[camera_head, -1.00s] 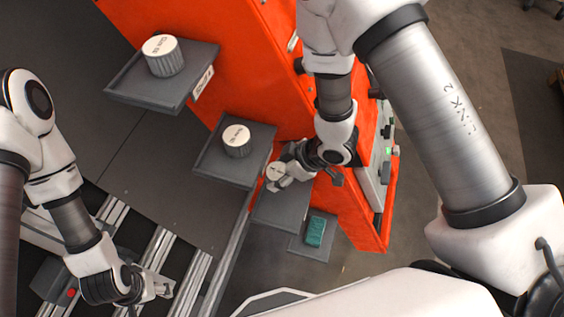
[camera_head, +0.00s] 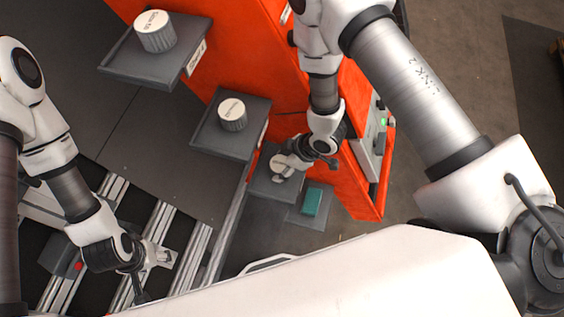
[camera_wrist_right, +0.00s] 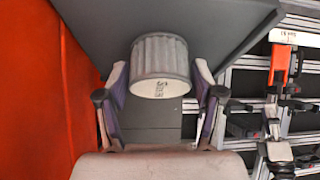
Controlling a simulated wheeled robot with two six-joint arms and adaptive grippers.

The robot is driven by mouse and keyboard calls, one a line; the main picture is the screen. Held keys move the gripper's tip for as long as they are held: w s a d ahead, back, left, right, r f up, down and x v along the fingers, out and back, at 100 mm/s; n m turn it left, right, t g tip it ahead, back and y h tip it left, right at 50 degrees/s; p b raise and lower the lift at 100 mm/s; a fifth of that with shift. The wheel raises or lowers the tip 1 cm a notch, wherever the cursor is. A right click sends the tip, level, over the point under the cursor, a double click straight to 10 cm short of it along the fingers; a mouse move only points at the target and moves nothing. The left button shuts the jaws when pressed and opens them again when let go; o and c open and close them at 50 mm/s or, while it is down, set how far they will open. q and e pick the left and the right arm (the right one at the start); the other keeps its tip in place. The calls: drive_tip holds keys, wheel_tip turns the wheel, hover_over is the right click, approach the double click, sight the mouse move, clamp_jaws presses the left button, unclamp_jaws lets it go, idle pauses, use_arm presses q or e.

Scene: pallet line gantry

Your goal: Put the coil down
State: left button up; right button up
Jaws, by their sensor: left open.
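The coil (camera_head: 281,164), a pale ribbed cylinder with a printed white top, is at the lower grey shelf (camera_head: 263,184) on the orange machine. My right gripper (camera_head: 288,163) is around it. In the right wrist view the coil (camera_wrist_right: 160,62) sits between the two fingertips (camera_wrist_right: 160,78), which appear to press on its sides. Whether its underside touches the shelf is hidden. My left gripper (camera_head: 160,257) is open and empty above the rails at lower left.
Two similar coils stand on higher shelves, one at upper left (camera_head: 155,32) and one in the middle (camera_head: 232,115). A teal block (camera_head: 313,202) lies on a lower plate beyond the coil. The orange machine (camera_head: 350,180) stands close to my right arm.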

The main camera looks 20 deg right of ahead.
drive_tip(key=shift+o, duration=0.4)
drive_tip(key=shift+d+r, duration=0.1)
drive_tip(key=shift+r, duration=0.15)
drive_tip(key=b+v, duration=0.2)
drive_tip(key=v, duration=1)
drive_tip(key=s+d+f+m+g+h, duration=0.2)
drive_tip(key=s+d+f+m+h, duration=0.3)
drive_tip(key=s+d+f+m, duration=0.3)
drive_tip(key=shift+s+f+m+g+b, duration=0.3)
drive_tip(key=shift+s+f+m+b, duration=0.1)
drive_tip(key=shift+s+f+m, duration=2.4)
drive_tip(key=shift+w+d+f, duration=0.15)
drive_tip(key=shift+w+f, duration=0.15)
drive_tip(key=shift+w, duration=0.05)
